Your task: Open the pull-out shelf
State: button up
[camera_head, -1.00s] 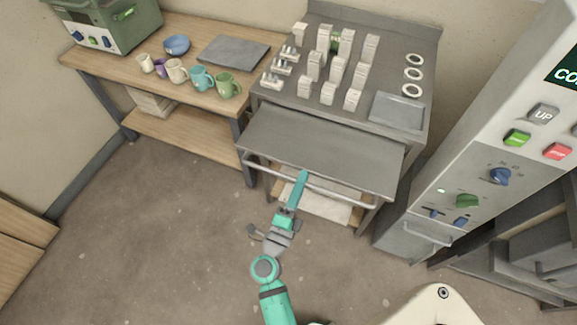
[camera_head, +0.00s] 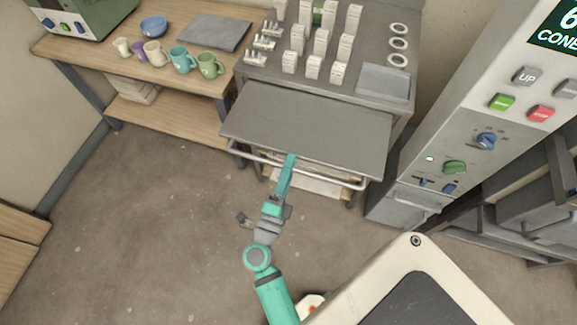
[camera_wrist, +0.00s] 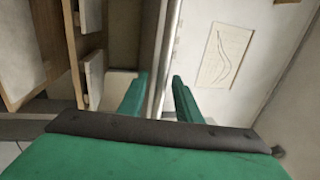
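The pull-out shelf (camera_head: 305,125) is a flat grey board that sticks out from the front of the grey cabinet, below its top. A thin rail handle (camera_head: 325,179) runs along its front edge. My gripper (camera_head: 289,162) is at the handle, left of its middle, with my arm reaching up from the bottom of the head view. The fingertips' contact is partly hidden.
Several white blocks (camera_head: 320,45), white rings (camera_head: 398,44) and a grey tray (camera_head: 384,82) are on the cabinet top (camera_head: 365,50). A wooden table (camera_head: 80,48) with several mugs is at left. A control panel (camera_head: 480,130) stands at right. The floor (camera_head: 140,220) in front is clear.

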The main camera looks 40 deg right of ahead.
jog(key=shift+a, duration=0.15)
jog(key=v, duration=1)
jog(key=shift+s+a, duration=0.25)
jog(key=s+a+r+n+t+y, duration=0.2)
jog(key=a+n+t+y, duration=0.25)
jog(key=n, duration=0.35)
jog(key=s+a+r+n+t+y, duration=0.2)
jog(key=s+a+n+t+y, duration=0.15)
jog(key=a+n, duration=0.3)
jog(key=s+a+f+n+g+y, duration=0.3)
jog(key=s+a+n+y, duration=0.2)
jog(key=n, duration=1)
jog(key=s+y, duration=0.2)
jog(key=y, duration=0.2)
jog(key=shift+s+a+g, duration=0.35)
jog(key=shift+s+g, duration=0.05)
jog(key=shift+w+r, duration=0.1)
jog(key=shift+w, duration=0.05)
